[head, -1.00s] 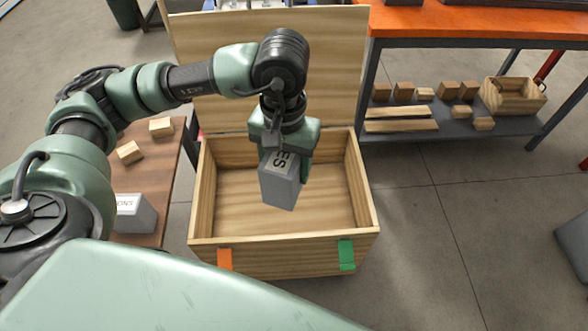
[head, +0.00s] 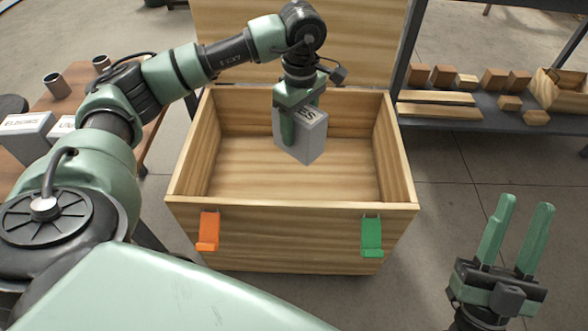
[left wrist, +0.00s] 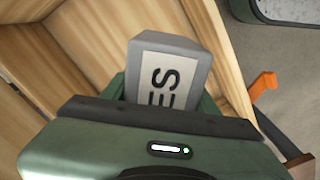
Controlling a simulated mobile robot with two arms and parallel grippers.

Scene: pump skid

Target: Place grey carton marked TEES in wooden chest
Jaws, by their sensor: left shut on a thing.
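The grey carton (head: 308,138) has a white label whose visible letters end in "ES". My left gripper (head: 297,122) is shut on it and holds it over the opening of the wooden chest (head: 290,222). The carton also shows in the left wrist view (left wrist: 168,75), partly hidden by the gripper body. The chest's lid (head: 350,45) stands open at the back, and the visible inside is empty. I cannot tell exactly how high the carton is above the chest floor. My right gripper (head: 518,235) is open and empty, to the right of the chest.
An orange latch (head: 208,231) and a green latch (head: 371,237) are on the chest's front. A wooden table (head: 75,85) at the left bears other grey cartons (head: 28,133) and metal cups (head: 57,86). A shelf (head: 470,118) with wood blocks stands at the right. The floor between is clear.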

